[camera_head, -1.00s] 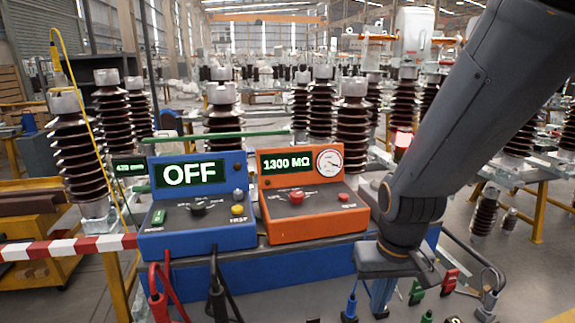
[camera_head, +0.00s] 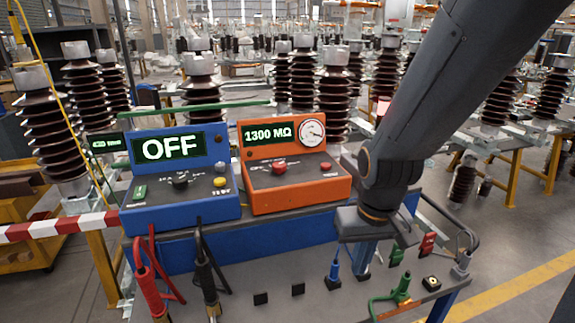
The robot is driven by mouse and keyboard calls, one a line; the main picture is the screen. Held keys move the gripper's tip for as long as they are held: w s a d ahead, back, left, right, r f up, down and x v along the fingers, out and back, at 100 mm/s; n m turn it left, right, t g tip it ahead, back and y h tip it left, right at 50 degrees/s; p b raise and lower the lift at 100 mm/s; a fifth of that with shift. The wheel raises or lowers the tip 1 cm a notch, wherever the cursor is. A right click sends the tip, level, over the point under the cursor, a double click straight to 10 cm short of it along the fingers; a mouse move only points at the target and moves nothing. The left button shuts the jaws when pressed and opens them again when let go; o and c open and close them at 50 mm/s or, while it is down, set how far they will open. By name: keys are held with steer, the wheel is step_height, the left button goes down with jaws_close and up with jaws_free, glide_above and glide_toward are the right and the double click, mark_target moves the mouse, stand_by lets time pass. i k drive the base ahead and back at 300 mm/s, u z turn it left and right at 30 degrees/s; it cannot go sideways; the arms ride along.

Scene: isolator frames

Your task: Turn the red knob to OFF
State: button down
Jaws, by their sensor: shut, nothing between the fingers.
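The red knob (camera_head: 279,167) is on the sloped panel of the orange meter box (camera_head: 300,196). The meter's screen reads 1300 MΩ, with a round dial beside it. The small markings around the knob are too fine to read. A smaller red button (camera_head: 326,166) sits to the knob's right. My gripper (camera_head: 366,250) is at the lower right of the orange box, pointing down over the bench and apart from the knob. It is shut and empty; its fingertips are small and partly hidden by its dark body.
A blue box (camera_head: 180,214) left of the meter shows OFF and has a black knob (camera_head: 180,182). Red (camera_head: 150,290) and black (camera_head: 207,280) leads stand in front. Coloured plugs and a green clamp (camera_head: 402,290) are on the grey bench (camera_head: 265,275) at right. A striped barrier (camera_head: 55,228) is left.

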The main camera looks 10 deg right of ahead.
mark_target(279, 168)
steer(key=z, duration=0.05)
steer(key=k, duration=1.1)
steer(key=u, duration=0.85)
steer(key=i, duration=1.1)
steer(key=z, duration=0.8)
